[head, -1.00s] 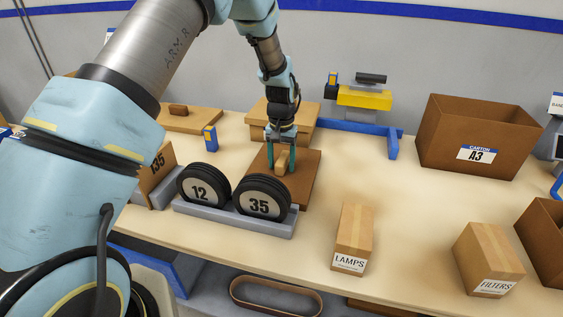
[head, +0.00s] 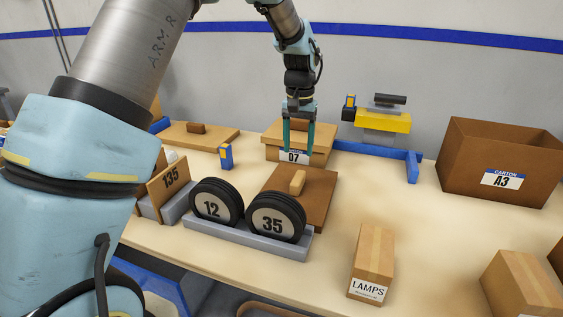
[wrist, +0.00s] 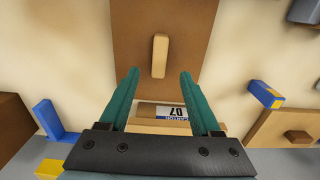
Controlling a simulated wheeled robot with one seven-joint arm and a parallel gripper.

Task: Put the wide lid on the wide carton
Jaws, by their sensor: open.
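A flat brown lid (head: 318,206) with a tan bar handle (head: 298,182) lies on the table behind the wheel numbered 35; the wrist view shows this lid (wrist: 132,30) and its handle (wrist: 160,55) too. My gripper (head: 298,150) is open and empty, raised above and behind the handle, in front of carton 07 (head: 322,157). Carton 07 has a tan top on it. Carton A3 (head: 478,172), large and brown, stands open-topped at the right. A second, tan lid (head: 218,138) with a brown handle lies at the back left. No label says which is wide.
Wheels 12 (head: 212,208) and 35 (head: 271,224) stand in a grey rack at the front. A LAMPS box (head: 373,255) and another box (head: 525,285) stand at front right. A blue stand (head: 413,165) with a yellow device (head: 380,120) is behind.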

